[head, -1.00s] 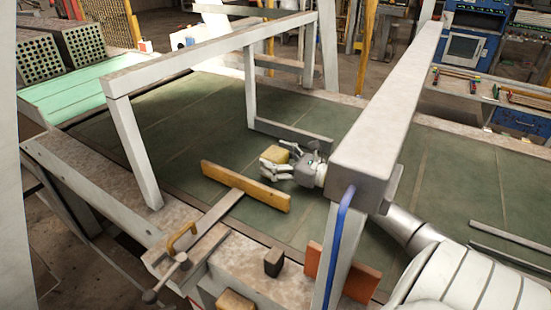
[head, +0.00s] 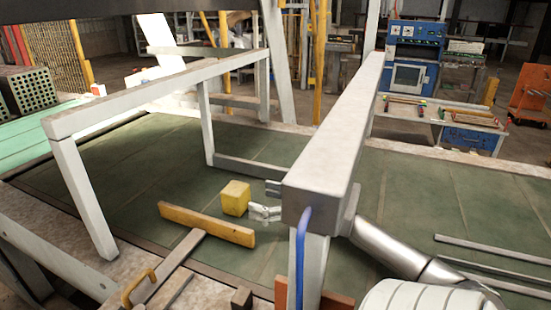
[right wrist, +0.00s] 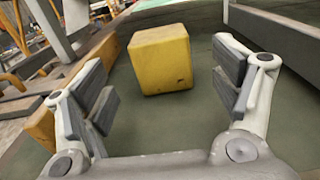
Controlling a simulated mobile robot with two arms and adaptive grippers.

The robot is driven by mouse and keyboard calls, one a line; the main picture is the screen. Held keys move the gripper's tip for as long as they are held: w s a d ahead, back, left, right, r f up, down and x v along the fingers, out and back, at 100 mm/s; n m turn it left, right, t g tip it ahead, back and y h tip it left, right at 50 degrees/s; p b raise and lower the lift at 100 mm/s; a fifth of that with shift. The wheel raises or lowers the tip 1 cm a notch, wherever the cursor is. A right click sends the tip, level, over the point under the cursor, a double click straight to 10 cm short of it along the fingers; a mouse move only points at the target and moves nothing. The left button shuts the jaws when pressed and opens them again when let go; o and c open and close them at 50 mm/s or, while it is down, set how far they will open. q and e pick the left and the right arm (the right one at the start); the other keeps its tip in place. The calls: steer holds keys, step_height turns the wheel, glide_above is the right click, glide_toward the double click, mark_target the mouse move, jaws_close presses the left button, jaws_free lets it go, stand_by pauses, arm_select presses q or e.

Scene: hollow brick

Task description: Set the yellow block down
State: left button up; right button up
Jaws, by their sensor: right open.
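The yellow block (head: 235,198) sits on the green tabletop (head: 140,190), just beyond the yellow-faced wooden pusher bar (head: 205,225). My right gripper (head: 264,202) is to the right of the block, low over the table, partly hidden behind the grey-white beam. In the right wrist view the block (right wrist: 161,58) is upright on the green surface, ahead of the spread fingers and centred between them. Clear gaps show on both sides, so the gripper is open and empty. My left gripper is not in view.
A grey-white beam (head: 340,135) on posts crosses over my right arm. A second frame (head: 150,95) stands at the left. Metal strips (head: 490,249) lie at the right. Green surface is clear left of and behind the block.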

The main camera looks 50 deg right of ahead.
steer(key=shift+b+v, duration=0.4)
steer(key=shift+v, duration=1.45)
